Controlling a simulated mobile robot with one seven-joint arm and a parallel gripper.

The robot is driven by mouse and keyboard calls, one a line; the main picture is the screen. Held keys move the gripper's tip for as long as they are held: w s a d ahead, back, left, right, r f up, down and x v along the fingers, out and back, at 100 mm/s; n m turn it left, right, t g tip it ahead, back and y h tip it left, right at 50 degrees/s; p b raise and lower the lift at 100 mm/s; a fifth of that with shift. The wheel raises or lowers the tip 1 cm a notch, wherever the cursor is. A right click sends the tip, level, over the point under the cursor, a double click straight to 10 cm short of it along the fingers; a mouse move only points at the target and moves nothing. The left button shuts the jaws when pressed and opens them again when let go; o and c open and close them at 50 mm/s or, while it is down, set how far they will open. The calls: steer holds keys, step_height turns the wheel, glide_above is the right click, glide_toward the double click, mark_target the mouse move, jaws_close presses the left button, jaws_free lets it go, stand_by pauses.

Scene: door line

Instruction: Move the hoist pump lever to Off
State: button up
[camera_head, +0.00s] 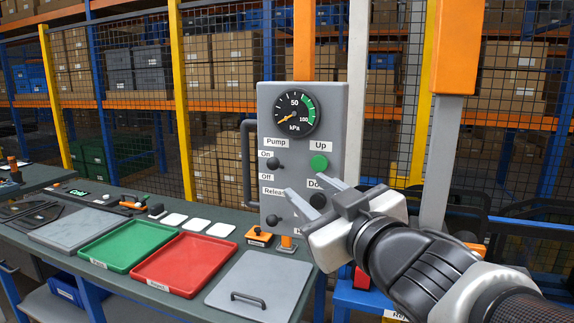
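The hoist pump lever (273,164) is a small black knob on the left side of the grey control panel (338,112), under the "Pump" label. The knob sits right of the "On" and "Off" labels, a little below "On" and above "Off". I cannot tell its exact setting.
The panel also holds a kPa gauge (296,114), a green "Up" button (319,162), a black "Down" button (317,200) and a lower black knob (272,220). A dark handle (247,165) stands at its left. A green tray (126,246) and red tray (184,264) lie on the bench.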

mark_target(275, 164)
steer(key=x, duration=1.7)
steer(key=shift+w+a+b, duration=0.1)
steer(key=shift+a+b, duration=0.1)
steer(key=shift+b, duration=0.15)
steer(key=shift+c, duration=0.2)
